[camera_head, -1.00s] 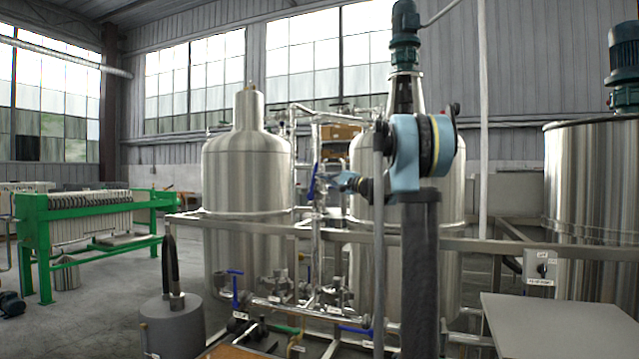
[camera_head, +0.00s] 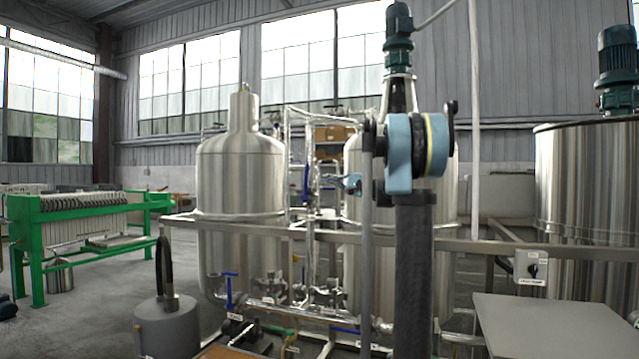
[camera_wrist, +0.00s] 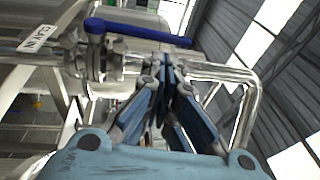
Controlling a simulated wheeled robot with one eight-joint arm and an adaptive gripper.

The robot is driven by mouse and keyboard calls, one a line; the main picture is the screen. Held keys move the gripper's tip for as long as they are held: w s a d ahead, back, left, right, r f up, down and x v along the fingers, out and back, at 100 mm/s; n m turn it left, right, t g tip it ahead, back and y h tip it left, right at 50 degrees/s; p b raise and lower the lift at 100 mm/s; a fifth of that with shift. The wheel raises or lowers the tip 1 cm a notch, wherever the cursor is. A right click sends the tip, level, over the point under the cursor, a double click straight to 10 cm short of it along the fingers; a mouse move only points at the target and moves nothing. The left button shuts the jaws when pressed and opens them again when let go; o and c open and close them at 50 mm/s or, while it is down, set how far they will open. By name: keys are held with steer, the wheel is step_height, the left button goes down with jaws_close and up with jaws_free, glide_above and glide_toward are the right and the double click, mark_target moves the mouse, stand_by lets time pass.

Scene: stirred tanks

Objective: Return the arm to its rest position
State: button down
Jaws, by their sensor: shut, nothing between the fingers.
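My gripper (camera_wrist: 166,72) shows in the wrist view with its blue fingers together, nothing between them. Behind its fingertips are a steel pipe and a blue-handled valve (camera_wrist: 135,32); I cannot tell whether they touch. In the head view, my arm's blue joint stands on the dark column in front of the right tank.
Two steel tanks (camera_head: 240,170) stand behind a steel frame rail (camera_head: 270,231) with pipes and blue valves. A larger tank (camera_head: 585,200) and a control box (camera_head: 531,267) are at right. A grey table top (camera_head: 555,325) is at front right. A green filter press (camera_head: 85,225) stands at left.

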steer(key=r+v, duration=0.1)
steer(key=v, duration=0.6)
steer(key=s+a+f+n+g+h, duration=0.2)
steer(key=s+a+f, duration=0.1)
steer(key=s+f, duration=0.5)
steer(key=s+a+f+n+g+h, duration=0.1)
steer(key=s+a+f+g+h, duration=0.15)
steer(key=s+f, duration=0.55)
steer(key=s+a+f+n+g+h, duration=0.2)
steer(key=s+a+f, duration=0.2)
steer(key=s+f, duration=0.4)
steer(key=s+d+f+n+g+h, duration=0.1)
steer(key=s+d+f+h, duration=0.4)
steer(key=s+f, duration=0.6)
steer(key=s+d+f+n+g+h, duration=0.1)
steer(key=s+d+f+g+h, duration=0.1)
steer(key=s+d+f+h, duration=0.2)
steer(key=s+d+f, duration=0.3)
steer(key=s+f, duration=0.5)
steer(key=s, duration=0.1)
steer(key=shift+s+f+n+h, duration=0.2)
steer(key=shift+s+n+h, duration=0.1)
steer(key=shift+n+h, duration=0.1)
steer(key=shift+w+f, duration=0.2)
steer(key=shift+w, duration=0.25)
